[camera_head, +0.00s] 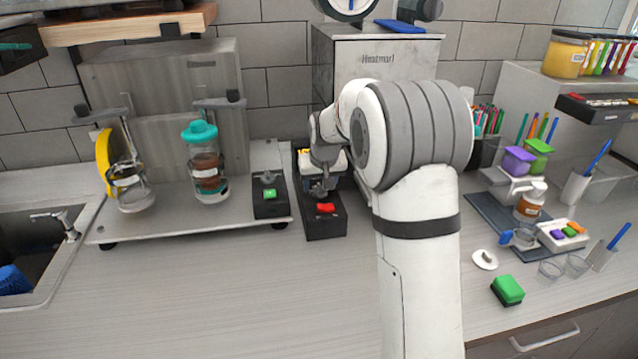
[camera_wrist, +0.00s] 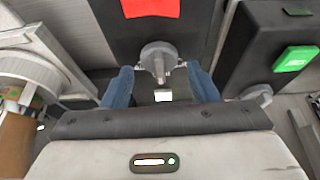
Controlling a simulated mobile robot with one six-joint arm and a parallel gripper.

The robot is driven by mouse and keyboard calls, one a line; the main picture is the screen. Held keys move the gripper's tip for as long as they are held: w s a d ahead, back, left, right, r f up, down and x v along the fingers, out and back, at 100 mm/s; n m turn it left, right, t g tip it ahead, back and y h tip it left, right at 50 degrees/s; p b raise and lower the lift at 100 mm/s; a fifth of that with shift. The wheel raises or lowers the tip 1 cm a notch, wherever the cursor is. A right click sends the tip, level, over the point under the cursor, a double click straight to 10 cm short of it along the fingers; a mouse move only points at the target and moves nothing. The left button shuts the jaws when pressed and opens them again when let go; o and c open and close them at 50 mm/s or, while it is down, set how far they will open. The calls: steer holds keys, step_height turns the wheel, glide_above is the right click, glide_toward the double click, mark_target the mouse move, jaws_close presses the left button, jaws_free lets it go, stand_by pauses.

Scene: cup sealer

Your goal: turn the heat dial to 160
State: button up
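A grey round dial (camera_wrist: 158,55) with a narrow raised grip sits on the black control box (camera_head: 324,228) that carries a red switch (camera_head: 325,208). My gripper (camera_wrist: 160,80) is open over this box. Its two blue fingers stand on the left and right of the dial's near side in the wrist view, with a gap on each side. In the head view my gripper and wrist hide most of the dial, and its scale and setting cannot be read. A small white patch (camera_wrist: 163,95) shows between the fingers.
The grey machine (camera_head: 375,60) rises behind. Cups and a green block (camera_head: 508,290) lie right; the front counter is clear.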

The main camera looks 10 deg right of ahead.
mark_target(322, 202)
steer(key=shift+o, duration=0.2)
steer(key=b+v, duration=0.1)
steer(key=v, duration=0.6)
steer(key=shift+r, duration=0.35)
steer(key=shift+s, duration=0.1)
steer(key=s+f, duration=0.2)
steer(key=s, duration=1.5)
steer(key=s+f+g, duration=0.1)
steer(key=s+f, duration=0.1)
steer(key=s, duration=1.5)
steer(key=shift+s+g, duration=0.3)
